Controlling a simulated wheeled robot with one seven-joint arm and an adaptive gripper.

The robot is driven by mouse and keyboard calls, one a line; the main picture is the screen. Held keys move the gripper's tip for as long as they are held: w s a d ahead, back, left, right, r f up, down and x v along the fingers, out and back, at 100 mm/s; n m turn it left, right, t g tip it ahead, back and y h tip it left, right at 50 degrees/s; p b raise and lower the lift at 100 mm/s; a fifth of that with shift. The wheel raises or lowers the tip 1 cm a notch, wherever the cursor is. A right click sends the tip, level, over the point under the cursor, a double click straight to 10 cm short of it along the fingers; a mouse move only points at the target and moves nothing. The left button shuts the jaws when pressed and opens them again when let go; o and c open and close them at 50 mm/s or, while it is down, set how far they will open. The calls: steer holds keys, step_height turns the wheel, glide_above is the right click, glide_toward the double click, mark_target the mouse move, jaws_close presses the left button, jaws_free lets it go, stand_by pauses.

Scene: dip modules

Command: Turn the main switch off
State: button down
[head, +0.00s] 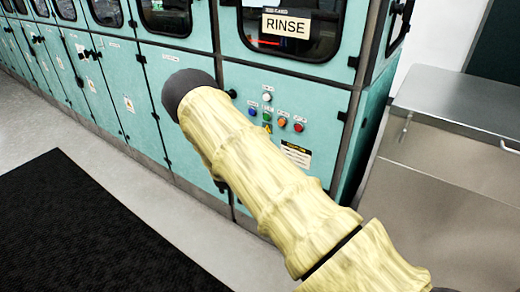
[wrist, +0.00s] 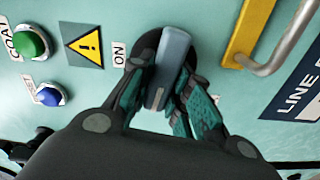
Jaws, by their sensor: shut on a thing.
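The main switch (wrist: 173,58) shows in the wrist view as a grey bar handle on a dark round base, set on the teal panel. An ON label (wrist: 119,54) is just left of it. The handle lies close to upright in that picture, its top leaning slightly right. My gripper (wrist: 158,92) has its two teal fingers on either side of the handle, shut on it. In the head view my arm covers the switch and the gripper.
A green button (wrist: 30,42), a blue button (wrist: 48,95) and a yellow warning sign (wrist: 84,45) are left of the switch. A yellow bracket with a metal handle (wrist: 275,58) juts out at right. The teal RINSE cabinet (head: 315,85) stands beside a steel counter (head: 455,100).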

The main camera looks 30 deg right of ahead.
steer(key=shift+w+f+n, duration=0.1)
steer(key=shift+n, duration=0.7)
steer(key=c, duration=1.3)
jaws_free()
steer(key=shift+a, duration=0.1)
steer(key=v, duration=1.2)
